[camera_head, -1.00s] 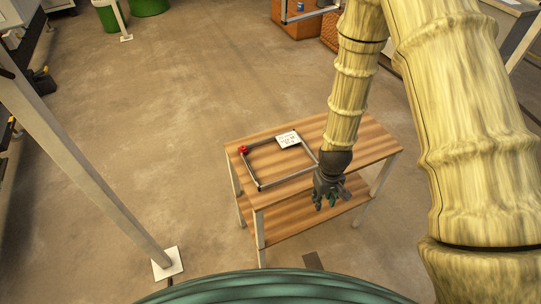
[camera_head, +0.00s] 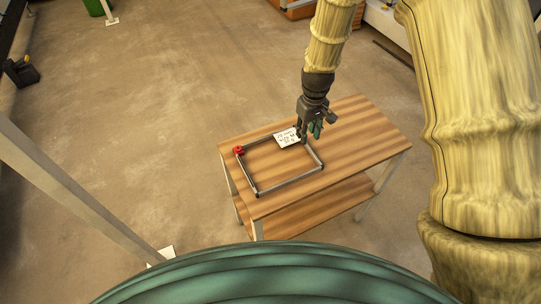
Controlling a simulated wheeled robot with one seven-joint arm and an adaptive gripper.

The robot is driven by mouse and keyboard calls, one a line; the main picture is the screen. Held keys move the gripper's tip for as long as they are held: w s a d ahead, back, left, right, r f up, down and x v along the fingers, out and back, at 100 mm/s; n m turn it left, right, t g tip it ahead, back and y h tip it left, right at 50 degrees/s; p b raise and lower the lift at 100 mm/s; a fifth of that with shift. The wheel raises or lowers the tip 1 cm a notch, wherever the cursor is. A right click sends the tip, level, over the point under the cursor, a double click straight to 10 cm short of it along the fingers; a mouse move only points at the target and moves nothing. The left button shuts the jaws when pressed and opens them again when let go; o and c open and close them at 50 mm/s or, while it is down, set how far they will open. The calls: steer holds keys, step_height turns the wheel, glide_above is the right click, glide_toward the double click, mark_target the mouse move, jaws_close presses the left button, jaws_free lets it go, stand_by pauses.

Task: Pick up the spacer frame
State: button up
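The spacer frame (camera_head: 290,184) is a grey, four-sided frame lying flat on the wooden table. It has a red knob (camera_head: 239,150) at its left corner and a white printed label (camera_head: 285,138) at its far side. My gripper (camera_head: 309,136) points down at the frame's far right corner, just right of the label. Its fingers look spread apart. It partly hides that corner, and I cannot tell whether a finger touches the frame.
The wooden table (camera_head: 362,140) has a bare top to the right of the frame and a lower shelf (camera_head: 320,208). A pale slanted post (camera_head: 75,195) stands at the left. Open floor surrounds the table.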

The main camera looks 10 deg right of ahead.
steer(key=shift+w+d+f+p, duration=0.1)
steer(key=shift+f+p, duration=0.3)
steer(key=shift+f, duration=1.15)
steer(key=shift+w+d+f+p, duration=0.1)
steer(key=shift+f+p, duration=0.3)
steer(key=shift+f, duration=1.1)
jaws_close()
